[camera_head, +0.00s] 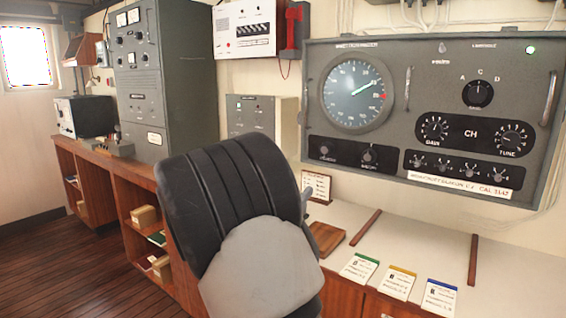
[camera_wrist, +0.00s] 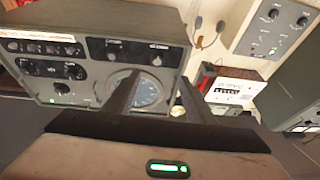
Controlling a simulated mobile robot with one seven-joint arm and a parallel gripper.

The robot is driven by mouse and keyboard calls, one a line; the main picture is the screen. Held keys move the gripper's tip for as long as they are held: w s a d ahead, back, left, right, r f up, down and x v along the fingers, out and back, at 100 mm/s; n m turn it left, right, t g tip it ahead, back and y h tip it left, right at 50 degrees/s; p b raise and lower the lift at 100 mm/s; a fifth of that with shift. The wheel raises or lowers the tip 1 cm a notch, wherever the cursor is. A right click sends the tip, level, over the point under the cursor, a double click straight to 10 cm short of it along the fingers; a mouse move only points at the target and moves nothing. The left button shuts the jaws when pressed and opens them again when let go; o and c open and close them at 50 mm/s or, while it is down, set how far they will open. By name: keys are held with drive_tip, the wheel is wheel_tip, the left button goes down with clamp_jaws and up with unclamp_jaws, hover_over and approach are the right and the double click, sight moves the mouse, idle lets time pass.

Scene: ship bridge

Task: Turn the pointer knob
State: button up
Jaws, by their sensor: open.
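The pointer knob (camera_head: 478,93) is a round black knob marked A, C and D, at the upper right of a grey radio panel (camera_head: 400,90) on the wall. Which letter its pointer faces is too small to tell. It also shows, upside down, at the left of the wrist view (camera_wrist: 62,88). My gripper (camera_wrist: 158,78) is open and empty in the wrist view, its two dark fingers spread in front of the panel's dial end, to the side of the knob and apart from it. In the head view my arm covers the middle, and the fingers do not show.
The panel also bears a round dial (camera_head: 357,94), gain (camera_head: 434,128) and tune (camera_head: 513,138) knobs, handles and a lit green lamp (camera_head: 531,49). Below, a white desk (camera_head: 500,275) holds coloured-edge cards (camera_head: 397,282) and a wooden block (camera_head: 326,238). Grey cabinets stand left; the floor is clear.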

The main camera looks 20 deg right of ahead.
drive_tip(key=h, duration=0.1)
approach(325, 150)
drive_tip(key=x, duration=0.8)
drive_tip(key=shift+w, duration=0.2)
drive_tip(key=shift+c, duration=0.4)
drive_tip(key=c, duration=1)
drive_tip(key=shift+o, duration=0.2)
drive_tip(key=shift+p, duration=0.3)
drive_tip(key=shift+n, duration=0.3)
